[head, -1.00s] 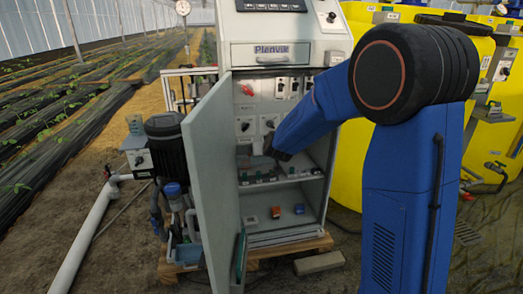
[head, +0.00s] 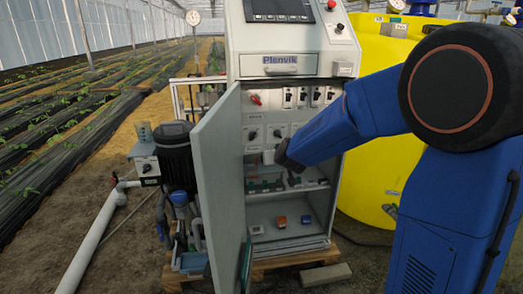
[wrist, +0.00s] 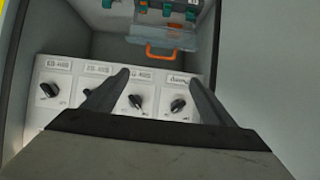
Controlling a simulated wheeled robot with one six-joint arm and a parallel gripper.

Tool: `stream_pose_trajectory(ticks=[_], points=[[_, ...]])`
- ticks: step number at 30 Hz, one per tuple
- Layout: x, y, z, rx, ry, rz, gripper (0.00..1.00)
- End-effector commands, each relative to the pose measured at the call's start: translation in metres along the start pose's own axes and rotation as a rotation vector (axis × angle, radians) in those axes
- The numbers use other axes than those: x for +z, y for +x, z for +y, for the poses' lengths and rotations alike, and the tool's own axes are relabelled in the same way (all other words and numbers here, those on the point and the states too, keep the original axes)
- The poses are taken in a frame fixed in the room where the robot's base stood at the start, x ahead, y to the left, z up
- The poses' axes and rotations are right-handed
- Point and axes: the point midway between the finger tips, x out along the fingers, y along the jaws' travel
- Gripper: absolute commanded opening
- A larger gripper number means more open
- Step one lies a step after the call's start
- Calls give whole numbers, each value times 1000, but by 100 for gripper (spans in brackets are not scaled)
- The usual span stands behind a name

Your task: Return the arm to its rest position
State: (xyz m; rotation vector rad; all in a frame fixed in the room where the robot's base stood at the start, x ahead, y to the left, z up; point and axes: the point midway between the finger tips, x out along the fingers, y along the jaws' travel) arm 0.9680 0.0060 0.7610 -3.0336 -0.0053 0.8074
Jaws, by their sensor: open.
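My arm (head: 355,118) reaches from the right towards the open grey cabinet (head: 290,88). My gripper (head: 290,160) is at the front of the cabinet's opening, before the switch panel; its fingers are hard to make out in the head view. In the wrist view my gripper (wrist: 158,78) is open, with its two dark fingers apart and nothing between them. Beyond the fingers is a white panel with several black rotary knobs (wrist: 136,101). A clear part with an orange handle (wrist: 172,52) and teal clips (wrist: 186,10) shows above them.
The cabinet door (head: 221,185) stands open on the left of the opening. An orange block (head: 280,221) and a blue block (head: 306,219) lie on the lower shelf. A pump (head: 176,160) stands left of the door, and a yellow tank (head: 385,150) stands behind my arm.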

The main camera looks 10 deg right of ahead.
Motion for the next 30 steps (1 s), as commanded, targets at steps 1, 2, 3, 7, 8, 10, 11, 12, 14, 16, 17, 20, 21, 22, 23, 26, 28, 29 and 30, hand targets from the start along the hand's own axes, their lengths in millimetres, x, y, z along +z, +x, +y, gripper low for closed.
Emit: stream_pose_trajectory(ticks=[1,2,3,7,8,10,11,12,14,16,17,20,21,22,23,26,28,29,30], points=[[-1,-7,0,-8,1,-4,78],[0,-12,0,-15,3,-8,78],[0,-21,-1,-26,4,-16,78],[6,-60,-2,-74,5,-58,78],[8,-70,-2,-85,6,-69,78],[15,-93,-2,-108,5,-99,78],[18,-103,-2,-116,4,-112,78],[23,-116,-1,-127,3,-130,78],[31,-136,0,-141,1,-157,78],[42,-159,2,-153,-2,-191,78],[47,-169,3,-157,-2,-205,78],[65,-202,8,-165,-8,-256,78],[72,-215,10,-166,-8,-276,78],[79,-224,12,-166,-11,-292,78],[85,-234,13,-166,-12,-308,78],[107,-266,21,-157,-15,-362,78],[123,-288,27,-147,-17,-398,78],[130,-297,30,-142,-17,-416,78],[140,-309,33,-133,-18,-437,78]])
